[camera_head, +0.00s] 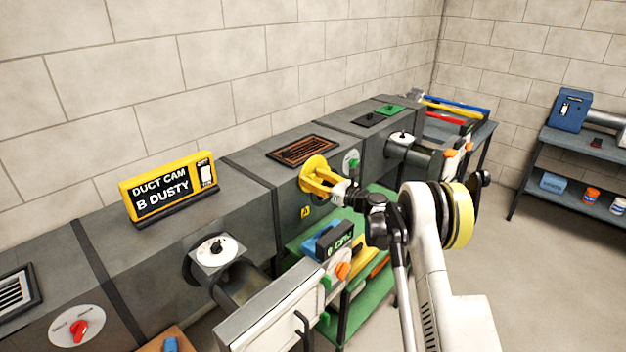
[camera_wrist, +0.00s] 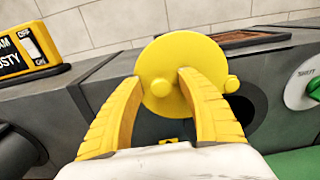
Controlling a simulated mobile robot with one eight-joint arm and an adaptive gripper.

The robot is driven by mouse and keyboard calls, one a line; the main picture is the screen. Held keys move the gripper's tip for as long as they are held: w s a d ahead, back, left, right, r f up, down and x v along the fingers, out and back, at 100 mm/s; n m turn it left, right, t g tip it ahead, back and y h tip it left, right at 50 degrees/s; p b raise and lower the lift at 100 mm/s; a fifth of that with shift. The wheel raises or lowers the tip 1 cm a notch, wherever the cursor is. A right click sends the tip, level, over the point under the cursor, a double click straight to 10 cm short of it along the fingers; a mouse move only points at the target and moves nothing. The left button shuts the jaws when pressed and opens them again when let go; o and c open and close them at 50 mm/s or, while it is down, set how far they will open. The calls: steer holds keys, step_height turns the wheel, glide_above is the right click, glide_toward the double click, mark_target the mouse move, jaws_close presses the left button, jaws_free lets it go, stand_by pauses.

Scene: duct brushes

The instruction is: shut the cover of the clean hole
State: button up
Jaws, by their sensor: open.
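A round yellow cover (camera_head: 314,165) stands at the front face of the middle duct section, and it fills the middle of the wrist view (camera_wrist: 168,62). It has a small knob at its centre and another at its right edge. A dark round opening (camera_wrist: 243,108) shows partly behind its lower right, so the cover sits off to one side of the hole. My gripper (camera_wrist: 160,84) has yellow fingers spread apart around the central knob; I cannot tell whether they touch the cover. A sign (camera_head: 170,188) on the duct reads "DUCT CAM B DUSTY". I see no hole letters clearly.
Other duct ports with white plates stand to the left (camera_head: 216,250) and right (camera_head: 402,138). A green cart (camera_head: 380,290) with tools and a grey panel (camera_head: 272,308) stand in front of the duct. A green knob dial (camera_wrist: 308,88) is right of the opening. Floor is clear at right.

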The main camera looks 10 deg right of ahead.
jaws_close()
